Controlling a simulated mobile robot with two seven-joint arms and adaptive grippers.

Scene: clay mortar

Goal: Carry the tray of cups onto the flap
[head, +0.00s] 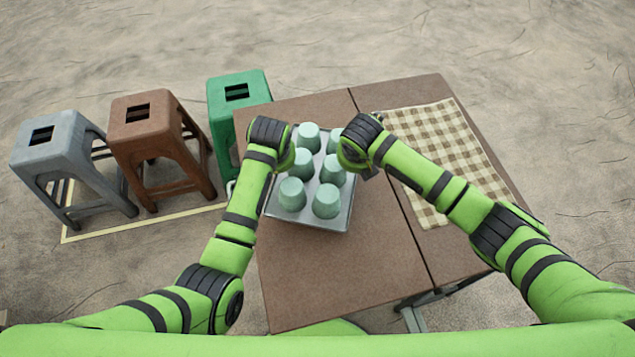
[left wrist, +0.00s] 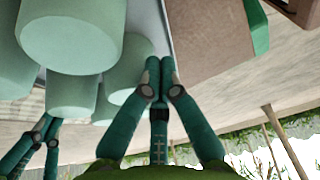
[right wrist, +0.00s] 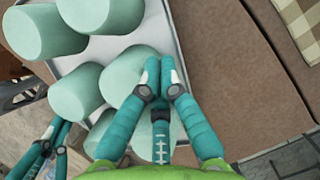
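A silvery rectangular tray (head: 310,222) with several pale green cups (head: 326,201) in rows is over the left part of the brown table (head: 330,275). I cannot tell whether it rests or hangs just above. The flap (head: 452,252), right of the table's seam, carries a checkered cloth (head: 440,150). My left gripper (left wrist: 158,68) is at the tray's left side, its fingers closed together at the rim. My right gripper (right wrist: 155,72) is likewise closed at the right rim, close beside a cup. My wrists hide both grips in the head view.
Grey (head: 62,150), brown (head: 150,130) and green (head: 238,95) stools stand left of the table, the green one close to its edge. A yellow line (head: 140,227) marks the floor. The table is bare in front of the tray.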

